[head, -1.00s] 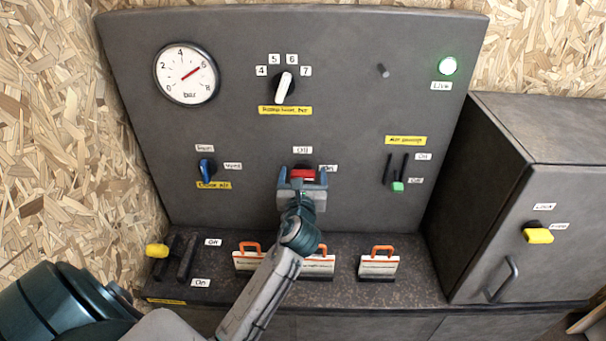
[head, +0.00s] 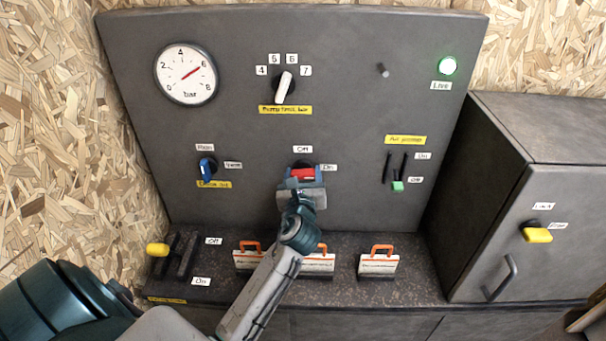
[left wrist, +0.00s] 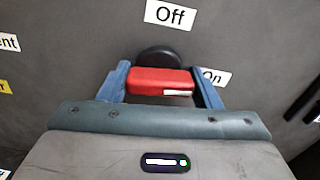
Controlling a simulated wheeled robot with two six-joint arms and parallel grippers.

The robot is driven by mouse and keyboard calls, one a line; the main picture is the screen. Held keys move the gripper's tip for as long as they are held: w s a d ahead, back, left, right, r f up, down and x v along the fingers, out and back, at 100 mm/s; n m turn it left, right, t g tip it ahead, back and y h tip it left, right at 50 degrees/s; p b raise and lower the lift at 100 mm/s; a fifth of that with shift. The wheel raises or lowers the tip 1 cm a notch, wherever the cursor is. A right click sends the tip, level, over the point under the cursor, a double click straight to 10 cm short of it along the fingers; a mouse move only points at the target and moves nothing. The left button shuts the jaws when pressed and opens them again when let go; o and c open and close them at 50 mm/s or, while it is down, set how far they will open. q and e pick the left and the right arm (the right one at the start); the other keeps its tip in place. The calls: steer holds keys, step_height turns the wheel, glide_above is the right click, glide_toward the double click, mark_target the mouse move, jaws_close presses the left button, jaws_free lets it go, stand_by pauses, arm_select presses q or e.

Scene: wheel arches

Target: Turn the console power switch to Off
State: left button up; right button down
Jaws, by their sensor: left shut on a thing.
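The console power switch is a red handle (head: 302,174) on a dark round base, in the middle of the grey console panel (head: 340,120). An Off label (head: 302,149) is above it and an On label (head: 328,168) is to its right. My left gripper (head: 303,177) is shut on the red handle. In the left wrist view the red handle (left wrist: 160,82) lies roughly level between the two blue fingers, with a white mark toward its right end, the On side. The black base (left wrist: 160,60) shows behind it. My right gripper is not in view.
A blue knob (head: 207,169) is to the left and a green-tipped slider (head: 398,186) to the right. Cards with orange handles (head: 378,262) stand on the ledge below. A yellow-tipped lever (head: 158,250) is at lower left. A green Live lamp (head: 447,66) is lit.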

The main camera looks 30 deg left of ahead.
arm_select(q)
steer(key=n, duration=0.8)
steer(key=n+b, duration=0.1)
steer(key=n, duration=0.4)
steer(key=shift+b, duration=0.3)
steer(key=shift+n+b, duration=0.35)
steer(key=shift+n, duration=0.75)
steer(key=shift+a+n, duration=0.1)
steer(key=shift+n, duration=0.5)
steer(key=o, duration=1)
